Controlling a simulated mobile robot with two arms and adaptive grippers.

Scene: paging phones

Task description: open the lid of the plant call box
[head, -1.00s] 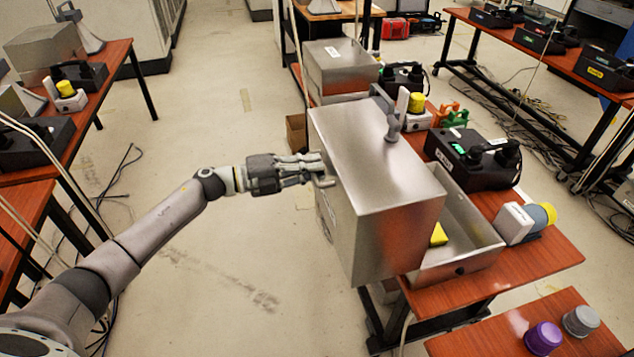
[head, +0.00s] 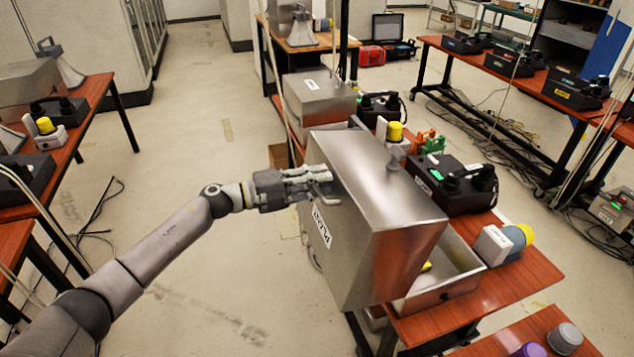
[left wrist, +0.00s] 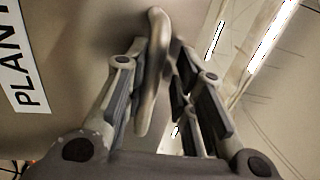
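The plant call box is a brushed-metal box on the red-brown table. Its big lid (head: 375,205) stands raised and tilted to the left, with a "PLANT" label (head: 322,222) on its left face. The open base (head: 462,287) shows at the right, with a bit of something yellow (head: 426,267) inside, mostly hidden by the lid. My left gripper (head: 318,180) is at the lid's handle (head: 325,196). In the left wrist view, the handle (left wrist: 153,75) lies between the closed-in fingers (left wrist: 157,65), and the label (left wrist: 22,70) is at the left. My right gripper is not in view.
A black device (head: 455,185), a white-and-blue item with a yellow cap (head: 508,243) and a yellow-topped button (head: 395,133) stand close to the box's right and back. A similar metal box (head: 318,103) is behind. Floor at the left (head: 220,250) is clear.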

